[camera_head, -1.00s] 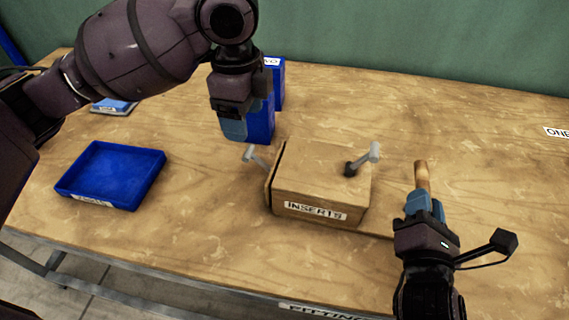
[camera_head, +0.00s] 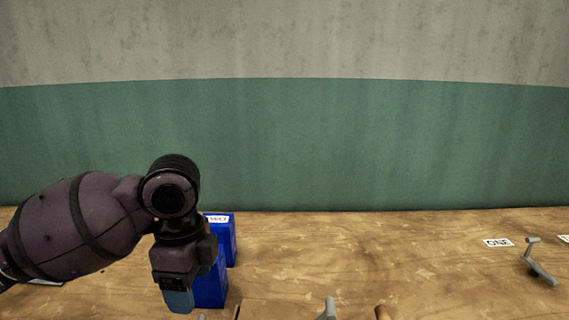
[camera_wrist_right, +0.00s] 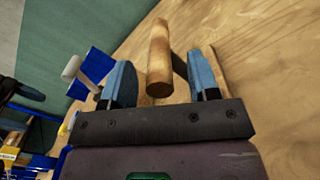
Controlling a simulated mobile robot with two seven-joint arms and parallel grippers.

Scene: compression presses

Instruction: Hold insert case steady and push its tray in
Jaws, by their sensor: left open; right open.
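The insert case is almost wholly below the head view; a grey lever tip (camera_head: 328,310) shows at the bottom edge. A wooden handle (camera_head: 382,313) just enters beside it. In the right wrist view this rounded handle (camera_wrist_right: 159,58) stands between the blue fingers of my right gripper (camera_wrist_right: 161,72), which is open, with a gap visible on each side. The tray itself cannot be made out clearly. My left gripper (camera_head: 179,299) points down, open, in front of the blue bins and left of the lever tip. My right gripper is outside the head view.
Blue bins (camera_head: 211,288), one with a partly hidden label, stand behind my left gripper. A grey lever-like part (camera_head: 538,262) lies at the right near a "ONE" label (camera_head: 497,242). The table (camera_head: 400,250) is clear between, up to the green wall (camera_head: 380,150).

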